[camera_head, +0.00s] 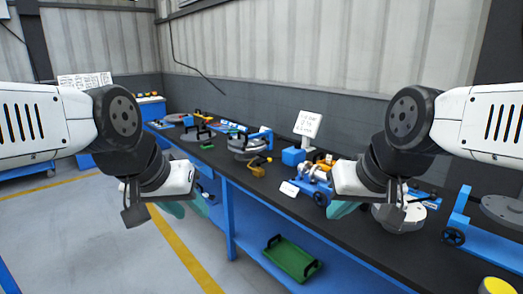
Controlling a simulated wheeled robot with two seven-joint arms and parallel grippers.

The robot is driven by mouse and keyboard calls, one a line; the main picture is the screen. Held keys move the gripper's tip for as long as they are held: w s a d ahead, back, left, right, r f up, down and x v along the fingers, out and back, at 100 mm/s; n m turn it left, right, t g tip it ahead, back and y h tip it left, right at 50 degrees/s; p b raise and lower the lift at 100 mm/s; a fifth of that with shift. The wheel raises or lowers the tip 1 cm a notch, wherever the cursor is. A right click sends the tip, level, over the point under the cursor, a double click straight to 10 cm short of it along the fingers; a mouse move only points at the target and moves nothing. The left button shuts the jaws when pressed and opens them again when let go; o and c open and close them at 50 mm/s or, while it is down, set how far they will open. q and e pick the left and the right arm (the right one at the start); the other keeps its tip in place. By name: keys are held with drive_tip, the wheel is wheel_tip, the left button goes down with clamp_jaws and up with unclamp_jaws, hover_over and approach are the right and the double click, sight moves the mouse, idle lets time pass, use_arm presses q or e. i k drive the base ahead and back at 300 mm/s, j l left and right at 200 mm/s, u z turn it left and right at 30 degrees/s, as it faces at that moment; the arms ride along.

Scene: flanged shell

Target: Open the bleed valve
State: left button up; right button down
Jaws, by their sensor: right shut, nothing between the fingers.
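I cannot make out for certain which part is the bleed valve. A grey round flanged part (243,146) with a blue bracket sits on the dark workbench top. A small yellow fitting (258,169) with a dark and orange handle stands just in front of it. My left gripper (186,208) hangs over the floor, left of the bench, clear of these parts; whether its teal fingers are apart is unclear. My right gripper (342,210) is shut and empty over the bench's front edge. My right wrist partly covers a silver round part (400,219).
A blue assembly with white and orange parts (318,172) sits left of my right gripper. A white sign (308,124) stands behind it. A green tray (292,259) lies on the lower shelf. A blue frame with a black handwheel (454,236) is at right. Open floor lies left.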

sight(269, 159)
drive_tip(key=i+j, duration=0.15)
drive_tip(key=i, duration=0.3)
drive_tip(key=i+j, duration=0.15)
drive_tip(key=i, duration=0.35)
drive_tip(key=i+j, duration=0.15)
drive_tip(key=i, duration=0.3)
drive_tip(key=i+j, duration=0.15)
drive_tip(key=i, duration=0.35)
drive_tip(key=i+j+z, duration=0.1)
drive_tip(key=i, duration=0.35)
